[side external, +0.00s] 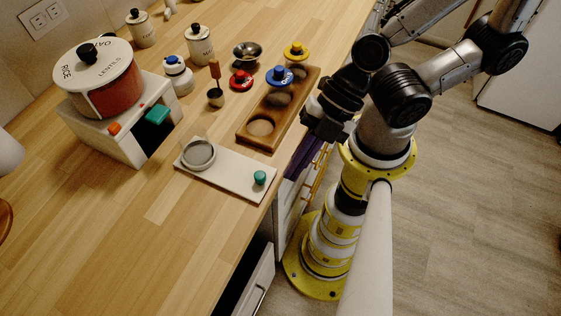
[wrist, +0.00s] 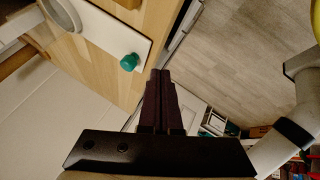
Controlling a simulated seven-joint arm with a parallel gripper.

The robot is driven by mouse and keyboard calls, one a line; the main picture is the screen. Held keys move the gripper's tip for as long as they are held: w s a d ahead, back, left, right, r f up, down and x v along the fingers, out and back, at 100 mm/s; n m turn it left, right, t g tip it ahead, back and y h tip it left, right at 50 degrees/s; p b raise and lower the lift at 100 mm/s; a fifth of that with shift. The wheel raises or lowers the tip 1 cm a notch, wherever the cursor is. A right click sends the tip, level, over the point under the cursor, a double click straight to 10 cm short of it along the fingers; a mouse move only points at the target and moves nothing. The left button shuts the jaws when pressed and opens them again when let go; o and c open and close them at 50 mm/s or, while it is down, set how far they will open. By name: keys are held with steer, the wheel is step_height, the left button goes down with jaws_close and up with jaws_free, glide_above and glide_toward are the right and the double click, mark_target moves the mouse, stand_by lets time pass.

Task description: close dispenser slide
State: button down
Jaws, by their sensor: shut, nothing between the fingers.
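The dispenser is a white box (side external: 126,139) with a red drum (side external: 108,94) on top, lettered RICE and LENTILS, under a white lid with a black knob. A teal tab (side external: 158,114), which looks like the slide handle, sticks out of its front above a dark opening. I cannot tell how far the slide is out. An orange tab (side external: 114,129) is beside it. My gripper (side external: 305,168) is shut and empty, pointing down at the counter's front edge, well right of the dispenser. Its dark purple fingers (wrist: 160,73) lie together in the wrist view.
A white board (side external: 226,176) with a round grey dish (side external: 198,155) and green knob (side external: 260,178) lies between dispenser and gripper. The knob (wrist: 129,62) is near my fingers in the wrist view. A wooden tray (side external: 262,140) is behind. The front-left counter is clear.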

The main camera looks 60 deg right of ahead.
steer(key=shift+w+a, duration=0.3)
steer(key=shift+w, duration=0.35)
steer(key=shift+w+a, duration=0.3)
steer(key=shift+w, duration=0.3)
steer(key=shift+w, duration=0.15)
glide_toward(223, 163)
steer(key=w+a+f, duration=0.1)
steer(key=w, duration=0.1)
steer(key=w+a+f, duration=0.1)
steer(key=w, duration=0.1)
steer(key=w+a+f, duration=0.1)
steer(key=w+f, duration=0.1)
steer(key=w, duration=0.1)
steer(key=shift+a, duration=0.2)
